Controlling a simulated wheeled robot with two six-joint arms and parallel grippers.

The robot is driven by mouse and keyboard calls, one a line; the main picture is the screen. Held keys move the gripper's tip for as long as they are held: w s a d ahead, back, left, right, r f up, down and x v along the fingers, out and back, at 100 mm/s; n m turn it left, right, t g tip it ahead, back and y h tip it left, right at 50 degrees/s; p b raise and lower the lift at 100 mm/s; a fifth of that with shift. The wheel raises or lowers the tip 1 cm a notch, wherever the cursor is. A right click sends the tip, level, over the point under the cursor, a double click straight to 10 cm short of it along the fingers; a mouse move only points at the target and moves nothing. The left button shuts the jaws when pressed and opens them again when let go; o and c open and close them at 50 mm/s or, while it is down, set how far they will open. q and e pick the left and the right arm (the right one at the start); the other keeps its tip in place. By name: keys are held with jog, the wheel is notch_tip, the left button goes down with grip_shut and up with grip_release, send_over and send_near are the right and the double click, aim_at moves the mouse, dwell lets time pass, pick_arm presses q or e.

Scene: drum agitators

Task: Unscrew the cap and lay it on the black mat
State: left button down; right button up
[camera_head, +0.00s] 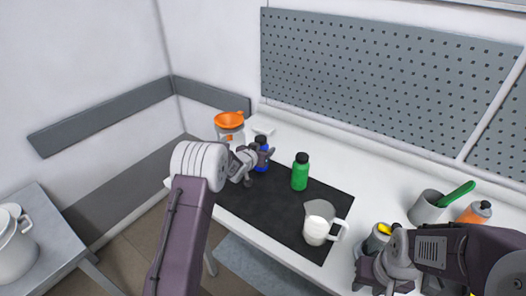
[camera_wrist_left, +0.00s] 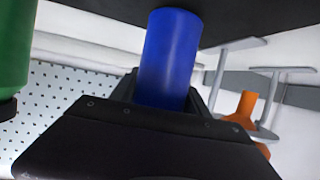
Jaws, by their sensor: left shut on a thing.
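A blue bottle (camera_head: 262,160) with a black cap (camera_head: 260,140) stands on the black mat (camera_head: 270,207) near its far left end. My left gripper (camera_head: 258,160) is shut on the blue bottle. In the left wrist view the blue body (camera_wrist_left: 168,60) sits between the dark fingers, and the cap is hidden there. A green bottle (camera_head: 300,176) with a black cap stands on the mat to the right; part of it shows in the left wrist view (camera_wrist_left: 14,45). My right gripper (camera_head: 382,278) is low at the right; its finger gap is unclear.
A white jug (camera_head: 317,226) stands at the mat's front right. An orange funnel (camera_head: 230,120) sits on a stand behind the blue bottle. A grey cup (camera_head: 425,207) with a green-handled tool and an orange-topped container (camera_head: 475,212) stand at the right. The mat's middle is clear.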

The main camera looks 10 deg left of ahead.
pick_arm(q)
jog(key=shift+w+f, duration=0.15)
jog(key=shift+f, duration=0.1)
pick_arm(e)
jog(key=shift+w, duration=0.15)
pick_arm(q)
jog(key=shift+f, duration=0.1)
pick_arm(e)
jog(key=shift+f, duration=0.2)
pick_arm(q)
jog(key=c, duration=0.6)
grip_release()
jog(key=shift+o, duration=0.2)
jog(key=shift+r, duration=0.35)
pick_arm(e)
jog(key=shift+r, duration=0.35)
jog(key=shift+r+p, duration=0.8)
jog(key=shift+p, duration=0.2)
pick_arm(q)
jog(key=v, duration=1.2)
jog(key=shift+f, duration=0.15)
